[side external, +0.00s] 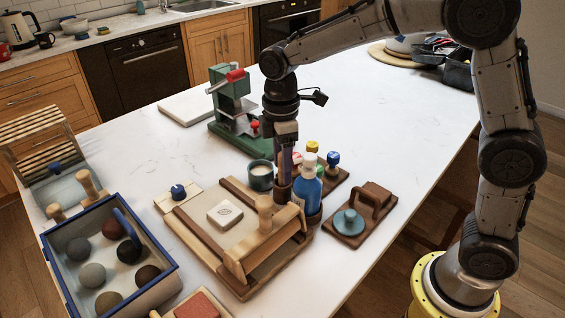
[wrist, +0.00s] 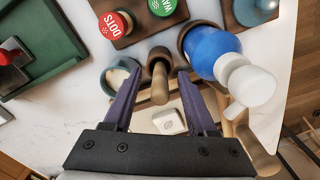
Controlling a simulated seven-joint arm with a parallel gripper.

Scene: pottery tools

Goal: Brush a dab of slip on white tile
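A dark teal cup (side external: 261,173) holds white slip (wrist: 117,77). A wooden handle (wrist: 160,82), perhaps the brush's, stands in a brown wooden cup (side external: 284,189); its lower end is hidden. My gripper (side external: 286,168) points down over this cup. In the wrist view my gripper (wrist: 158,73) is open, its purple fingers on either side of the handle with gaps showing.
A blue bottle (side external: 306,190) with a white top stands close beside the wooden cup. Stamps with coloured knobs (side external: 333,159) stand behind. A green press (side external: 232,100), a blue-edged box of clay balls (side external: 110,262) and a wooden block tool (side external: 360,213) surround the frame.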

